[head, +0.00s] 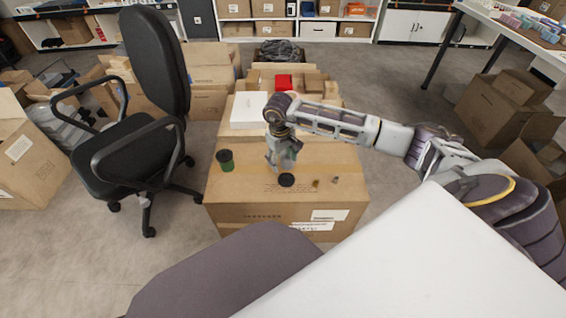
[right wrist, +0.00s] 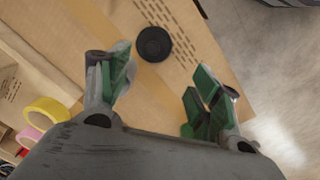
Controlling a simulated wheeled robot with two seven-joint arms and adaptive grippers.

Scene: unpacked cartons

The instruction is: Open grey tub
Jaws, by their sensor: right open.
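A small, round, dark grey to black piece (head: 286,180) lies on top of the large carton (head: 235,190). It also shows in the right wrist view (right wrist: 153,44), with a raised rim and a darker middle. I cannot tell whether it is the grey tub or a lid. My right gripper (head: 283,165) is over the carton, just behind this piece in the head view. In the right wrist view its green-padded fingers (right wrist: 160,75) are spread apart with nothing seen between them; the round piece is beyond the tips. My left gripper is not in view.
A dark green-and-black cup (head: 225,160) stands on the carton's left side. Two small brownish bits (head: 316,183) lie to the right. A white box (head: 249,110) sits behind. A black office chair (head: 140,130) stands close to the left. Yellow tape (right wrist: 45,110) shows in the wrist view.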

